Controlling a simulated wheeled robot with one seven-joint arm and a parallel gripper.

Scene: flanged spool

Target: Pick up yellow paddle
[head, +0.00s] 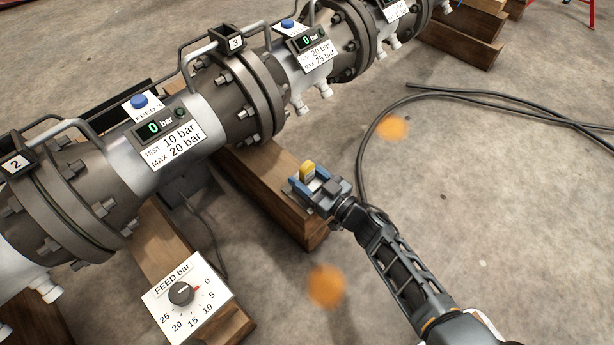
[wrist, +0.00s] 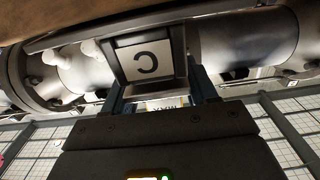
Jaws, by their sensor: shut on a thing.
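The yellow paddle (head: 307,171) shows in the head view as a small yellow piece standing between the fingers of my gripper (head: 316,183). My gripper is shut on it, above the floor near the end of a wooden beam. Much of the paddle is hidden by the fingers. In the wrist view, a dark-edged plate with a pale face and a C-like mark (wrist: 147,62) sits between the fingertips (wrist: 163,88). Its colour does not read as yellow there, so I cannot tell for sure that it is the paddle.
A flanged pipe (head: 190,120) with gauges and handles runs diagonally across the upper left. It rests on wooden beams (head: 275,200). A FEED bar dial (head: 182,293) is at the lower left. A black hose (head: 362,165) curves over the floor. Two blurred orange spots (head: 391,127) show.

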